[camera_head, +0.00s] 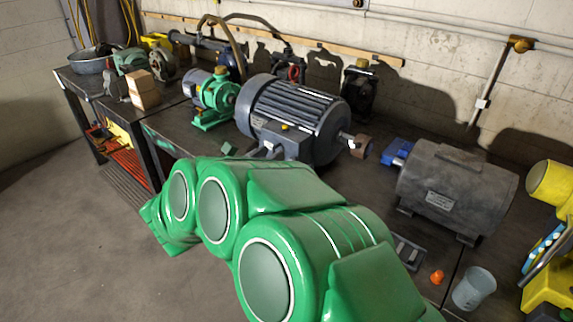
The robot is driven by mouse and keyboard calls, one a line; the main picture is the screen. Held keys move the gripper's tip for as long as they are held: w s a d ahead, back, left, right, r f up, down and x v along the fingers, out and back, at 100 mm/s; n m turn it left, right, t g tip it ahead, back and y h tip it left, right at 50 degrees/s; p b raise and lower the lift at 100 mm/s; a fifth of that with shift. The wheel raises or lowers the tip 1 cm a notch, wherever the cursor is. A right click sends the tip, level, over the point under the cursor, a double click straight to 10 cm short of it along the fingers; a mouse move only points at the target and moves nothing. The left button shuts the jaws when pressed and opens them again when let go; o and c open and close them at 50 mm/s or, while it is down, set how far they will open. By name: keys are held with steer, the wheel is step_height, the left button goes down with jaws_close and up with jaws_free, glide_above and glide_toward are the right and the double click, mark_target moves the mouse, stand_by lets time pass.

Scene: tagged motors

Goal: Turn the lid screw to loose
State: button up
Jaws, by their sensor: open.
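A large dark grey finned motor (291,112) stands on the bench in the middle of the head view. A box-shaped part (286,140) on its near side carries a small yellow piece (285,127); I cannot tell if that is the lid screw. A smooth dark grey motor (456,188) with a pale label plate stands to the right. A small green motor (212,97) stands to the left. My green arm fills the lower middle, in front of the large motor. My gripper is not visible, and the arm hides part of the bench.
An orange piece (437,277) and a pale cup (474,288) stand near the front right. A blue piece (396,151) lies beside the right motor. Yellow equipment (549,184) is at the right edge. The floor at lower left is clear.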

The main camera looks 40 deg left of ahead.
step_height(320, 180, down, 7)
steer(key=w, duration=0.8)
steer(key=shift+s, duration=0.1)
stand_by(0.4)
jaws_close()
